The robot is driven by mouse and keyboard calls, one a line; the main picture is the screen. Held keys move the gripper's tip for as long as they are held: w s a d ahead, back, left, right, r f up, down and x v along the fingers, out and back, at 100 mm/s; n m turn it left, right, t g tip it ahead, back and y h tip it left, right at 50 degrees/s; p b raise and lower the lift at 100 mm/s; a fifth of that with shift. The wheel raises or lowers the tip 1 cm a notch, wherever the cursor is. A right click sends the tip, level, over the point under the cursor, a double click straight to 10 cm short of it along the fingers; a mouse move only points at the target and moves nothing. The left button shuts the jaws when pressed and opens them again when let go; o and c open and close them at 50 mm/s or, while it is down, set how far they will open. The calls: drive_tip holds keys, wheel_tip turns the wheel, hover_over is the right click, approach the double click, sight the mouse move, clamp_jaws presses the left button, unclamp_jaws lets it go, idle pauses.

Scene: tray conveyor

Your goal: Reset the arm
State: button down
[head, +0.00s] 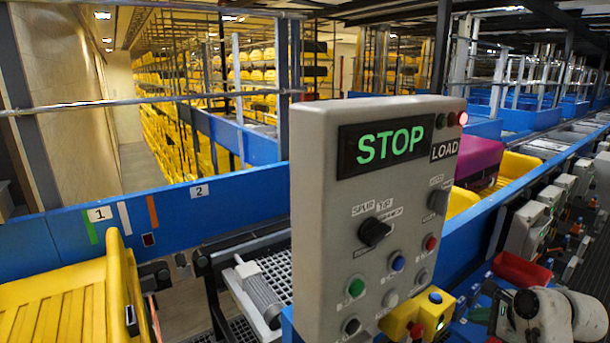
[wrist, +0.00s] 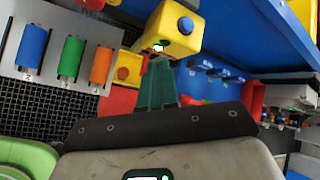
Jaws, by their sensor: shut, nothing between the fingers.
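My gripper (wrist: 157,66) shows in the wrist view as two dark green fingers, shut together with nothing between them. They rise from a black bar with screws on my grey gripper body. Beyond the tips is a yellow box (wrist: 173,30) with a blue button; I cannot tell whether the tips touch it. In the head view my white wrist and gripper (head: 495,312) are at the lower right. The yellow button box (head: 435,300) is to their left, at the lower right of a grey control panel (head: 312,250) lit with STOP in green.
The wrist view shows a plate with blue (wrist: 32,48), green (wrist: 71,58) and orange (wrist: 101,67) cylinders. A red bin (head: 522,270) lies behind my wrist. A yellow tray (head: 60,300) is at lower left. Blue conveyor rails (head: 230,215) run behind the panel; a magenta item (head: 480,160) sits beyond.

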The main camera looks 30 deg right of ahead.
drive_tip(key=s+a+f+n+g+y+b, duration=0.1)
drive_tip(key=a+f+n, duration=0.5)
drive_tip(key=a, duration=0.4)
drive_tip(key=s+a+f+n+g+y+b, duration=0.1)
drive_tip(key=a+f+n+g+y+b, duration=0.1)
drive_tip(key=a+f+n, duration=0.7)
drive_tip(key=s+a+f+n+g+b, duration=0.1)
drive_tip(key=s+a+f+n+g, duration=0.1)
drive_tip(key=s+a+n, duration=0.4)
drive_tip(key=s+a+f+n+g+h+b, duration=0.1)
drive_tip(key=s+a+f+n+g, duration=0.1)
drive_tip(key=s+a+n, duration=0.4)
drive_tip(key=s+a+f, duration=0.1)
drive_tip(key=s, duration=0.2)
drive_tip(key=shift+s+a+n+g, duration=0.25)
drive_tip(key=shift+s+n+g, duration=0.05)
drive_tip(key=shift+n, duration=0.1)
